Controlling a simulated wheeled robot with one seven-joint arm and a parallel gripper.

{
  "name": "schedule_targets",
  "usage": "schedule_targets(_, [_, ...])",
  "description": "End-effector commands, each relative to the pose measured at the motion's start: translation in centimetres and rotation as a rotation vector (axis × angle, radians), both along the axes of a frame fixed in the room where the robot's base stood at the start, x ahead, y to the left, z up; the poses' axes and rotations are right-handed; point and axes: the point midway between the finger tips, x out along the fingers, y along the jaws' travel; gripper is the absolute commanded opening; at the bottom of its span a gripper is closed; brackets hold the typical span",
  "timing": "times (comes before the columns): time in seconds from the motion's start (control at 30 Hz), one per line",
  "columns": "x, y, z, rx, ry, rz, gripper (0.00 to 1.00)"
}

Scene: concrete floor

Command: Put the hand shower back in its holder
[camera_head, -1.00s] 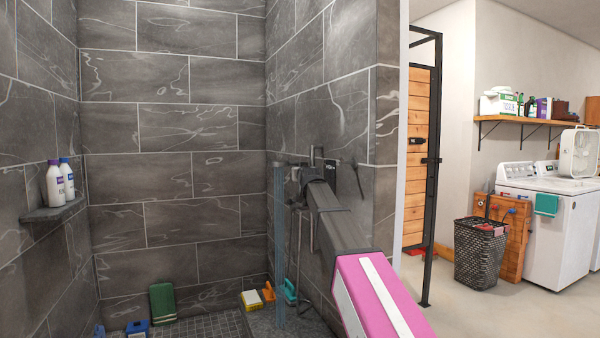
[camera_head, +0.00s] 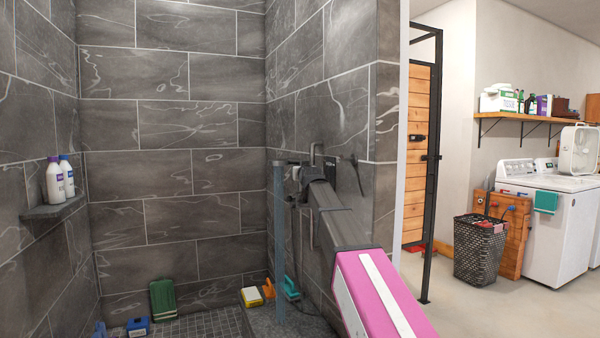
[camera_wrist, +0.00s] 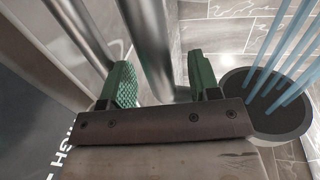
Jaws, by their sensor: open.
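The round dark shower head (camera_wrist: 265,105) is at the right of the wrist view, with blue water streams coming from its face. In the head view its water (camera_head: 279,240) falls in a narrow column near the right tiled wall. My gripper (camera_wrist: 158,68) is open, its two green pads on either side of a dark grey metal bar. I cannot tell if the pads touch it, or if it is the hand shower's handle or a fixed rail. In the head view my gripper (camera_head: 300,173) is small, beside the top of the water. I cannot make out the holder clearly.
A corner shelf (camera_head: 52,211) with bottles is on the left wall. A laundry basket (camera_head: 480,250) and washer (camera_head: 545,225) stand outside, right.

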Motion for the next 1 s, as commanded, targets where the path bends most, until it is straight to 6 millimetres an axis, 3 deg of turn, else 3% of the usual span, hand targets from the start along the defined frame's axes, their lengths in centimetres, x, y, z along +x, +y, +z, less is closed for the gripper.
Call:
schedule_targets(0.2, [-4.4, -0.9, -0.2, 0.0, -0.001, 0.0, 0.56])
schedule_targets(0.4, [-7.6, -1.5, -0.1, 0.0, -0.001, 0.0, 0.56])
schedule_targets(0.53, [-8.4, -1.7, -0.1, 0.0, -0.001, 0.0, 0.56])
schedule_targets(1.0, [-8.3, -1.7, 0.0, 0.0, -0.001, 0.0, 0.56])
